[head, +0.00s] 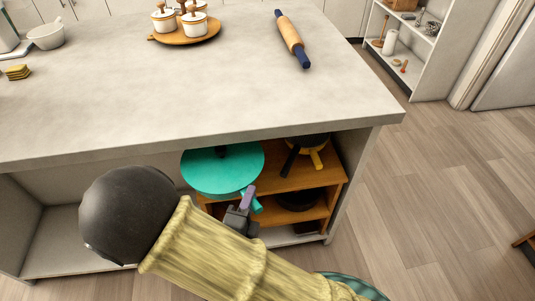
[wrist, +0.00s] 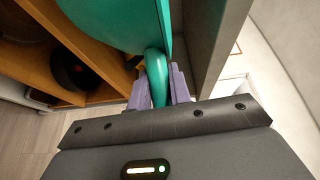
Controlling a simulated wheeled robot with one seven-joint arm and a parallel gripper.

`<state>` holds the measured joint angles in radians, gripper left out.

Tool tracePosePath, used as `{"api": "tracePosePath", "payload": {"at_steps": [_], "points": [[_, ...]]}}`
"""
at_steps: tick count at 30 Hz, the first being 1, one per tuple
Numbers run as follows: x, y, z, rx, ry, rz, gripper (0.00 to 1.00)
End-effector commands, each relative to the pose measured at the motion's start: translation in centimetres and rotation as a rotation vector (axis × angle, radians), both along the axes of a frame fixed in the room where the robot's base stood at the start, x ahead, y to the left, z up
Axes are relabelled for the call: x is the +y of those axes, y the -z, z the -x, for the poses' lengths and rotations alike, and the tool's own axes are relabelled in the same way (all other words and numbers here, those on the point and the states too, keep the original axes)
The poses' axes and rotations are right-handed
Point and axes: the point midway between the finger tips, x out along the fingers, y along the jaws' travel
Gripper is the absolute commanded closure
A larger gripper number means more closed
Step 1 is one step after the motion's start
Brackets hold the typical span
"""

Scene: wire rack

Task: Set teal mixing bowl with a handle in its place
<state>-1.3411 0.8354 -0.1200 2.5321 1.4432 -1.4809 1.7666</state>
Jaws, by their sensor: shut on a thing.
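The teal mixing bowl (head: 215,175) is at the opening under the counter, at the left end of a wooden shelf unit (head: 318,176). A small dark shape shows at its far edge. Its handle (head: 256,203) points toward me. My gripper (head: 246,200) is shut on this handle. In the wrist view the purple fingers of my gripper (wrist: 159,90) stand on both sides of the handle (wrist: 155,68), and the teal bowl (wrist: 112,18) fills the top. My arm covers part of the shelf's front. Whether the bowl touches the shelf I cannot tell.
A yellow pan with a dark handle (head: 310,157) sits on the upper shelf right of the bowl. A dark pan (head: 297,200) is on the lower shelf. The countertop (head: 220,95) overhangs the bowl; a side panel (head: 345,185) bounds the right.

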Motion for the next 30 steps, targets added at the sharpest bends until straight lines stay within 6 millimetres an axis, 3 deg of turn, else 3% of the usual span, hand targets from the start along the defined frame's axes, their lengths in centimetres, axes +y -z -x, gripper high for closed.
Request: {"api": "tracePosePath", "payload": {"at_steps": [4,17,30], "points": [[-1.2,-0.2,0.0,-0.003,0.038,-0.003,1.00],[-1.2,0.0,-0.9,-0.003,0.043,-0.006,1.00],[0.7,-0.4,-8.9,-0.006,0.043,-0.005,1.00]]}}
